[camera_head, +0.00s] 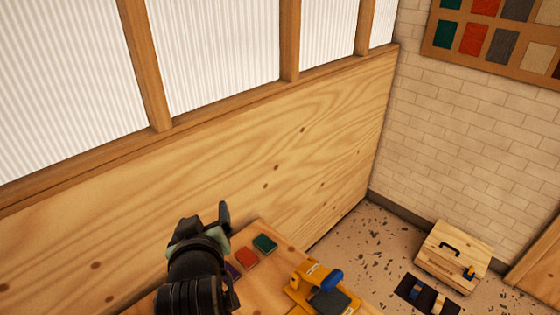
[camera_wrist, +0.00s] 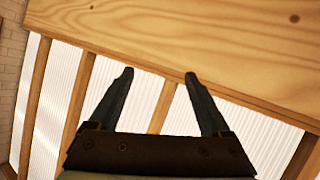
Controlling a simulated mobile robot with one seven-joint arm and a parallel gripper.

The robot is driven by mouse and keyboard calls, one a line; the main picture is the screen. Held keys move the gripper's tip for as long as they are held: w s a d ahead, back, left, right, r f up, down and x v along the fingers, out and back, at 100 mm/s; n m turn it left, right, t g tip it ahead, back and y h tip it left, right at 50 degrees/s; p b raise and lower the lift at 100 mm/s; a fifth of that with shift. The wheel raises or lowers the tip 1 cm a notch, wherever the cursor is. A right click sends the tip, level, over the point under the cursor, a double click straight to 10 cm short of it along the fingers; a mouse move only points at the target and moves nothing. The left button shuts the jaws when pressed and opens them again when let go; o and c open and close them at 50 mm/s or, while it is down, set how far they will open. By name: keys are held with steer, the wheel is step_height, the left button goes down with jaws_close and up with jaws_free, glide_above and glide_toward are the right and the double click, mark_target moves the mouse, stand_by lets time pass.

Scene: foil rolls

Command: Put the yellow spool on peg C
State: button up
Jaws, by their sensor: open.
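My gripper (camera_wrist: 158,75) is open and empty in the wrist view, its two dark fingers apart, with a plywood wall and ribbed white panels behind them. In the head view my gripper (camera_head: 222,212) is raised above the left part of a wooden table, in front of the plywood wall. I cannot make out the yellow spool or peg C in either view.
A wooden table (camera_head: 262,285) bears a green square (camera_head: 265,244), a red square (camera_head: 246,259) and a yellow tool with a blue knob (camera_head: 318,290). A wooden box (camera_head: 454,256) and a dark mat (camera_head: 413,285) lie on the speckled floor at right. The plywood wall (camera_head: 250,170) stands close behind my gripper.

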steer(key=w+d+r+m+t, duration=0.1)
steer(key=d+r+t, duration=0.2)
steer(key=r, duration=0.6)
steer(key=d+r+m+t, duration=0.1)
steer(key=d+r+t, duration=0.2)
steer(key=r, duration=0.6)
steer(key=s+d+r+m+t+h, duration=0.1)
steer(key=s+d+r+t, duration=0.2)
steer(key=r, duration=0.5)
steer(key=s+d+r+m+t+h, duration=0.1)
steer(key=s+d+r+m+t, duration=0.1)
steer(key=s+r, duration=0.4)
steer(key=s+d+r+m+t+h, duration=0.1)
steer(key=s+d+r, duration=0.4)
steer(key=r, duration=0.5)
steer(key=t+h, duration=0.1)
steer(key=t, duration=0.1)
steer(key=shift+d+m+t, duration=0.4)
steer(key=shift+f, duration=0.2)
